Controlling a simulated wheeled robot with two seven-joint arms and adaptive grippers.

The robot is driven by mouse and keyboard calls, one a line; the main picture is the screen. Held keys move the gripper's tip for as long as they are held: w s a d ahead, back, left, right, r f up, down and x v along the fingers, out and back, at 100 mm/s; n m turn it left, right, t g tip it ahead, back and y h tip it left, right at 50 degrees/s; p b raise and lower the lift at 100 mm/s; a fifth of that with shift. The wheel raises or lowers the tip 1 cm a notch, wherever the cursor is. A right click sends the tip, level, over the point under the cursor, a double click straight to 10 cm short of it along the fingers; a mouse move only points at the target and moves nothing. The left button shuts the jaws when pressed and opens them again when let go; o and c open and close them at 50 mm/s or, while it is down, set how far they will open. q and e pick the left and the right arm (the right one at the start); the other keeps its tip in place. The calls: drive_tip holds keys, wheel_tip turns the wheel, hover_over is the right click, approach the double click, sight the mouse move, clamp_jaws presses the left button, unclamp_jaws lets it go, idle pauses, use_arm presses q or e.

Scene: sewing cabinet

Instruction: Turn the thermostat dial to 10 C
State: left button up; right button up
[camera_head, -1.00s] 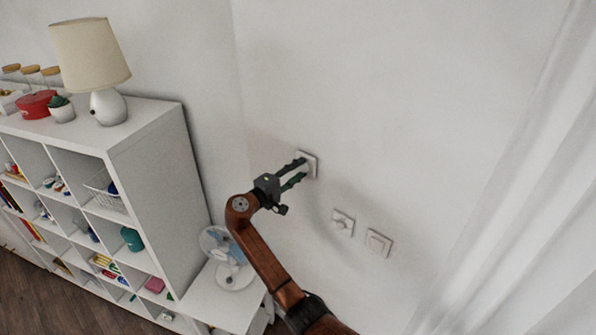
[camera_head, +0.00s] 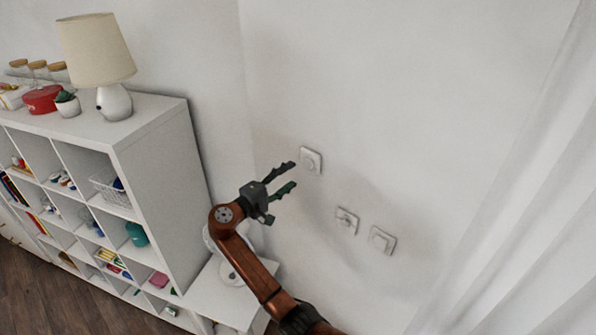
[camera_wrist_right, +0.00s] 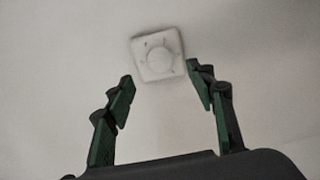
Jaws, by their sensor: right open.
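The thermostat is a white square wall plate (camera_head: 311,160) with a round dial, the upper left of the wall fittings in the head view. In the right wrist view, its dial (camera_wrist_right: 158,58) has small marks around it, too small to read, so I cannot tell its setting. My right gripper (camera_head: 291,175) is open and empty, its dark green fingers pointing at the wall to the left of the plate. In the wrist view the plate shows beyond and between the fingertips (camera_wrist_right: 160,75), with a gap to it. My left gripper is not in view.
Two more wall plates, one with a knob (camera_head: 346,221) and one flat switch (camera_head: 382,239), sit lower right. A white shelf unit (camera_head: 160,135) with a lamp (camera_head: 114,101) stands left. A fan (camera_head: 236,268) is partly hidden behind my arm. A curtain (camera_head: 520,200) hangs right.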

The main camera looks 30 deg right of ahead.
drive_tip(key=v, duration=0.5)
drive_tip(key=shift+d, duration=0.1)
